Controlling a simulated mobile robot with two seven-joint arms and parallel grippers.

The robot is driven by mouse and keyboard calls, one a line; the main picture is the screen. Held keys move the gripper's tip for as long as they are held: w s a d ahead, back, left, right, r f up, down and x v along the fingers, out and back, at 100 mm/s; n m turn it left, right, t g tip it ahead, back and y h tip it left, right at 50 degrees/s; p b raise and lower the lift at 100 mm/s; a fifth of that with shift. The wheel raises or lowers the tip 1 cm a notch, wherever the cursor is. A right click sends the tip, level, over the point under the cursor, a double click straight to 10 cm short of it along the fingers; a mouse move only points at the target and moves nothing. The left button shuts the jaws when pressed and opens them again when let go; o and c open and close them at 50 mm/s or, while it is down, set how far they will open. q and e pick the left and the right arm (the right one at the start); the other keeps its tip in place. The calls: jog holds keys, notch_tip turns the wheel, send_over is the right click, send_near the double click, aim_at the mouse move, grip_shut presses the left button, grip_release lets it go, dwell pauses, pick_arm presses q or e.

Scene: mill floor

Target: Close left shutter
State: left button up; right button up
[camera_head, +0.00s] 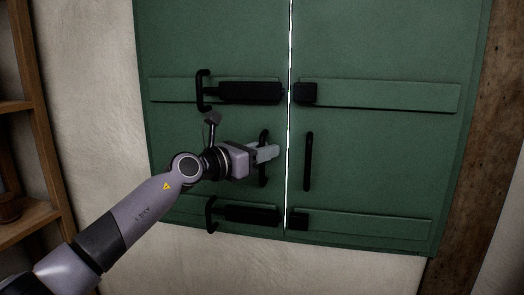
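The left shutter (185,50) is a green panel left of a thin bright vertical gap. It stands almost flush with the right shutter (390,50). The left shutter has a black vertical handle (263,170) near its inner edge. My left gripper (268,154) is at that handle, its fingers pointing right across it. Whether the fingers are shut around the handle or only beside it is hard to tell. The right shutter has a similar black handle (308,161). My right gripper is out of view.
An upper black bolt (250,92) and a lower black bolt (250,215) sit on the left shutter, facing black keepers on the right one. A wooden shelf (22,225) stands at the left. A wooden post (478,150) stands at the right. Pale wall surrounds the shutters.

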pick_arm(q)
jog(key=shift+a+r, duration=0.1)
jog(key=shift+a, duration=0.05)
jog(key=v, duration=0.7)
dwell(0.3)
